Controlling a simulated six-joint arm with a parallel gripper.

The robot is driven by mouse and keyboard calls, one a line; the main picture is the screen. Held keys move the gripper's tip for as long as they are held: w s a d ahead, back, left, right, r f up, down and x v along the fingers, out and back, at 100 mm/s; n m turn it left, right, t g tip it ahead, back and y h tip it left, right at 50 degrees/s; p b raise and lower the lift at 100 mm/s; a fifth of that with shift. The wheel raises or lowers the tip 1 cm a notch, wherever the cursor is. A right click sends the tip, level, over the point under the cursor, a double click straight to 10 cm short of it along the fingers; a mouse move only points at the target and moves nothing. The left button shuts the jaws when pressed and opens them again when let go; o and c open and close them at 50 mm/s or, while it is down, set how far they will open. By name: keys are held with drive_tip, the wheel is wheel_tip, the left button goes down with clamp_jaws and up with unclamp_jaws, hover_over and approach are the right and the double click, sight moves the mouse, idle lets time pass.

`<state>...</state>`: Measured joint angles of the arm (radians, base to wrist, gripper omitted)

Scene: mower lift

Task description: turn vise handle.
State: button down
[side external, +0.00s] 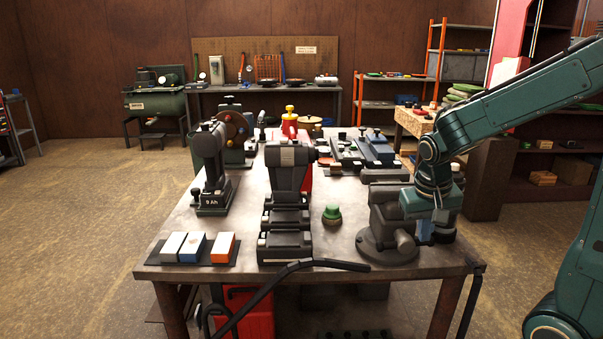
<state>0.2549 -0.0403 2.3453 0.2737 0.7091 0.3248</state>
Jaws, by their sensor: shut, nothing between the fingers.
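A dark grey bench vise (378,240) stands on a round base at the right front corner of the metal workbench (345,215). A lighter rounded end (405,242) sticks out of its front. I cannot pick out the vise handle clearly. My gripper (427,232) is at the right side of the vise, pointing down close to it and partly overlapping it in the picture. It is shut and empty. I cannot tell whether its fingers touch the vise.
Left of the vise are a green-topped knob (332,214), dark stacked battery-like blocks (285,217) and a tool on a stand (212,170). White, blue and orange boxes (197,247) lie front left. A black hose (300,266) crosses the front edge.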

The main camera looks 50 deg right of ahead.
sight(431, 240)
drive_tip(key=shift+s+d+f, duration=0.15)
drive_tip(key=shift+s+f, duration=0.05)
drive_tip(key=shift+s+d+f, duration=0.25)
drive_tip(key=shift+f, duration=0.3)
drive_tip(key=shift+s+d+f, duration=0.2)
drive_tip(key=shift+f, duration=0.3)
drive_tip(key=shift+x, duration=0.85)
drive_tip(key=shift+a+f, duration=0.15)
drive_tip(key=shift+f, duration=0.3)
drive_tip(key=shift+w+a+f+m+t+y, duration=0.15)
drive_tip(key=shift+f+t+y, duration=0.35)
drive_tip(key=shift+t+y, duration=0.3)
drive_tip(key=shift+w+a+f+m+t+y, duration=0.15)
drive_tip(key=shift+f+t+y, duration=0.3)
drive_tip(key=shift+t+y, duration=0.35)
